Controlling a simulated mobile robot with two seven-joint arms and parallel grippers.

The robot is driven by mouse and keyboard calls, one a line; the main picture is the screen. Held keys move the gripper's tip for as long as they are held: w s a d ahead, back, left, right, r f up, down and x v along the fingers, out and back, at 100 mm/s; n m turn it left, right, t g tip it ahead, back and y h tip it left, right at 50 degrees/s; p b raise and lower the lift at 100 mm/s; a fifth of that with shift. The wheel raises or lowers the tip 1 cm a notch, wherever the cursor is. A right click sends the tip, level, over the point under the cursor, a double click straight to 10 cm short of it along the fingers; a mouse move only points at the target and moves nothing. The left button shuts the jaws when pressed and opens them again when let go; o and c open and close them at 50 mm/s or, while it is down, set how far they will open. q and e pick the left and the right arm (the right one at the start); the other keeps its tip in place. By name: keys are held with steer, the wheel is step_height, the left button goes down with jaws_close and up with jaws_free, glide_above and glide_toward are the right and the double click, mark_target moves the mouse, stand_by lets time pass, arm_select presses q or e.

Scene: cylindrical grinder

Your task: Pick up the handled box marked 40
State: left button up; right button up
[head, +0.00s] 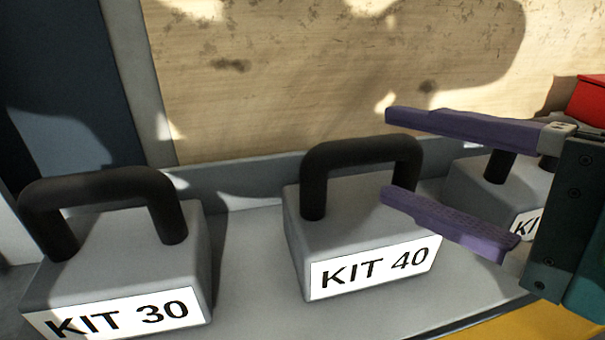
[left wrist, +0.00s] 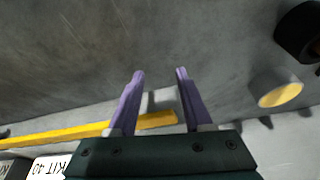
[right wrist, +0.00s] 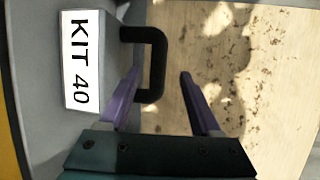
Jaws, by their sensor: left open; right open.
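The grey box marked KIT 40 (head: 365,215) stands upright on a shelf in the middle of the head view. Its black arched handle (head: 360,150) is on top; it also shows in the right wrist view (right wrist: 156,60). My right gripper (head: 389,153) is open with purple fingers, at the right end of that handle. In the right wrist view, the handle's top bar lies between the finger lines; I cannot tell whether they touch it. My left gripper (left wrist: 160,72) is open and empty over grey floor; a KIT 40 label (left wrist: 48,168) shows at that view's lower left.
A KIT 30 box (head: 125,260) stands to the left, and another handled box (head: 480,190) to the right, partly hidden by my right gripper. A stained wooden panel (head: 300,80) stands behind. A red object (head: 590,98) is at the far right. A yellow strip (left wrist: 70,133) edges the floor.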

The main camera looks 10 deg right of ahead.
glide_above(334, 188)
steer(key=shift+f, duration=0.9)
jaws_close()
stand_by(0.9)
